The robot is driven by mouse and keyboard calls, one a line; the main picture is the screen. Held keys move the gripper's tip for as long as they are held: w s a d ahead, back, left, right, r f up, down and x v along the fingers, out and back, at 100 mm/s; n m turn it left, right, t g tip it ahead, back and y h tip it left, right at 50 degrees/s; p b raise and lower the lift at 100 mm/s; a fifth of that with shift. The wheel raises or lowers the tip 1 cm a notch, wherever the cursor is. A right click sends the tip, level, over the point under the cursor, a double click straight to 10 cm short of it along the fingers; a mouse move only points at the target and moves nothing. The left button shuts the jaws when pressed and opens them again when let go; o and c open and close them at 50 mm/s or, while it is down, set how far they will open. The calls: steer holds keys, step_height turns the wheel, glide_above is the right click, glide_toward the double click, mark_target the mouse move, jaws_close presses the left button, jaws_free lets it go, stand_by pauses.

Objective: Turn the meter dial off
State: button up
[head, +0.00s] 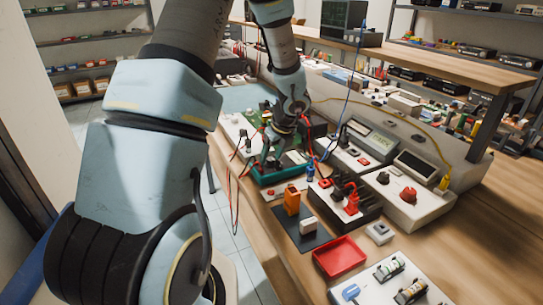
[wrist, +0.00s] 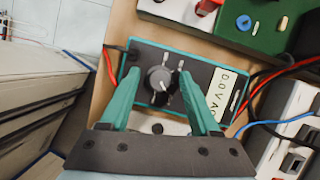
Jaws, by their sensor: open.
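The meter (wrist: 193,66), a teal-edged box with a dark face, lies under my gripper in the wrist view. Its grey round dial (wrist: 159,79) has a white pointer line toward the top of the picture, slightly right. A pale display (wrist: 221,92) to the right of the dial shows "0.0 VAC". My gripper (wrist: 158,76) is open, with one teal finger on each side of the dial; I cannot tell whether they touch it. In the head view the meter (head: 281,178) is partly hidden below my gripper (head: 268,155).
Red and black leads run off the meter's sides. A green circuit board (wrist: 262,22) lies above it in the wrist view. In the head view, a black box with red plugs (head: 345,200), a red tray (head: 340,257) and other instruments crowd the bench to the right.

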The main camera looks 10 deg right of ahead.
jaws_close()
stand_by(0.4)
